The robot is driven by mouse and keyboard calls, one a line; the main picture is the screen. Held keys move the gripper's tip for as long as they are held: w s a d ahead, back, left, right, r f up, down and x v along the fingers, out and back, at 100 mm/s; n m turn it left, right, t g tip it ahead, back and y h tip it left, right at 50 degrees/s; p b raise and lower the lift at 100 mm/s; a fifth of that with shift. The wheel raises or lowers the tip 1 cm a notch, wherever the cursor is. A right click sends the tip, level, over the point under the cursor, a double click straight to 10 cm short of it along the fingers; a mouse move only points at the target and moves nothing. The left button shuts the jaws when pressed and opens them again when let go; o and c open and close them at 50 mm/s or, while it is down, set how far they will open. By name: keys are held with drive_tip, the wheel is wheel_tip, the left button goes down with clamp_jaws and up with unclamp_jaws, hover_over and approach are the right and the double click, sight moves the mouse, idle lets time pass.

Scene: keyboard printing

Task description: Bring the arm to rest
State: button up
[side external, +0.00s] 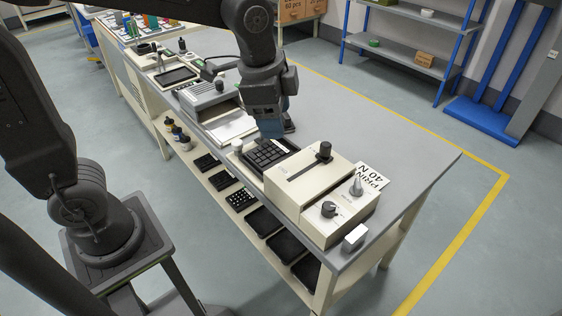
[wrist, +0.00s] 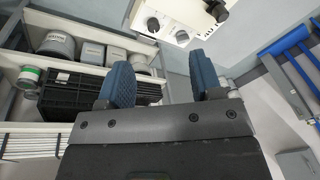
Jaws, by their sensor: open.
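My gripper (side external: 272,128) hangs over the bench in the side external view, next to a black keypad (side external: 268,152) in the beige printing machine (side external: 308,180). Its blue fingers point down and partly hide what lies behind them. In the wrist view my gripper (wrist: 160,85) shows two blue fingers spread apart, with nothing between them. Beyond the fingers the pale machine (wrist: 170,18) with its knobs shows at the top. Whether the fingertips touch the bench cannot be told.
The grey bench top (side external: 405,150) is clear to the right. A grey box-shaped device (side external: 212,98) stands left of my gripper. Black trays (side external: 265,222) lie on the lower shelf. A shelf rack (side external: 410,45) and blue posts (side external: 500,75) stand at the back.

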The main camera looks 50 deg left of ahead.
drive_tip(key=s+a+n+t, duration=0.1)
drive_tip(key=s+a+n, duration=0.2)
drive_tip(key=s, duration=0.3)
drive_tip(key=s+a+n+t, duration=0.2)
drive_tip(key=s+a+n, duration=0.1)
drive_tip(key=s+n, duration=0.3)
drive_tip(key=shift+a+r, duration=0.25)
drive_tip(key=shift+r, duration=0.15)
